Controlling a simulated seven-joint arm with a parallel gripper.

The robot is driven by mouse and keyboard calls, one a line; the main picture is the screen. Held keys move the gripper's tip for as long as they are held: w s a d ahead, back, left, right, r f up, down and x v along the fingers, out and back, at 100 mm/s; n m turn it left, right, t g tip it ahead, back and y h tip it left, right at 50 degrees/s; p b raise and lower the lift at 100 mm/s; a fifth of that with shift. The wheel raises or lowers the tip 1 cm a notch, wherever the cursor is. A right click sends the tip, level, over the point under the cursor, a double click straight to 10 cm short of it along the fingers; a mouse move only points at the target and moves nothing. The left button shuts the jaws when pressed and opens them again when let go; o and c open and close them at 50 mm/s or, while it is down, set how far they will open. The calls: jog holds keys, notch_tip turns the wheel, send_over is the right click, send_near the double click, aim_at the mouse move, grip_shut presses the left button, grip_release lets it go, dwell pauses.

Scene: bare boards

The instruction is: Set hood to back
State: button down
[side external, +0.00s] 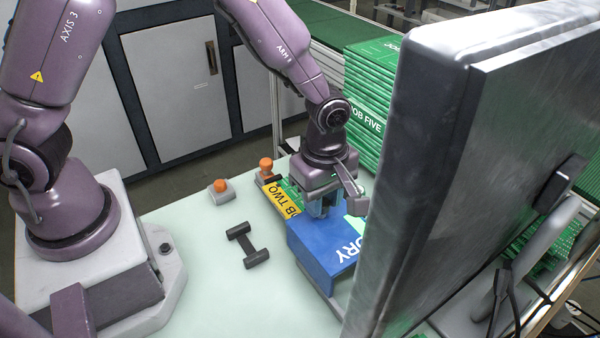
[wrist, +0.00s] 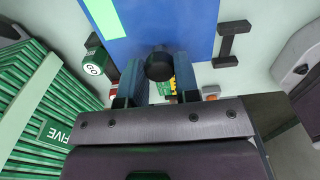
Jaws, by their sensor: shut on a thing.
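The hood (side external: 312,244) is a blue box-like cover with white lettering on its face. It also fills the top of the wrist view (wrist: 150,25), with a pale green strip. My gripper (side external: 322,208) points down at the hood's far edge. In the wrist view my gripper (wrist: 160,74) has its two blue-grey fingers on either side of a round black knob (wrist: 160,63) at the hood's edge, and is shut on it. The fingers and wrist hide the knob in the side view. What lies under the hood is mostly hidden.
Orange buttons (side external: 219,186) and a dark H-shaped part (side external: 248,245) are on the pale table. A large monitor (side external: 480,150) blocks the right; stacked green boards (side external: 370,100) stand behind. The table's front left is clear.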

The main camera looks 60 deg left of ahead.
aim_at(339, 235)
jog(key=shift+d, duration=2.65)
jog(key=c, duration=0.8)
grip_release()
jog(key=shift+c, duration=0.2)
jog(key=shift+a+r, duration=0.1)
notch_tip(339, 235, up, 13)
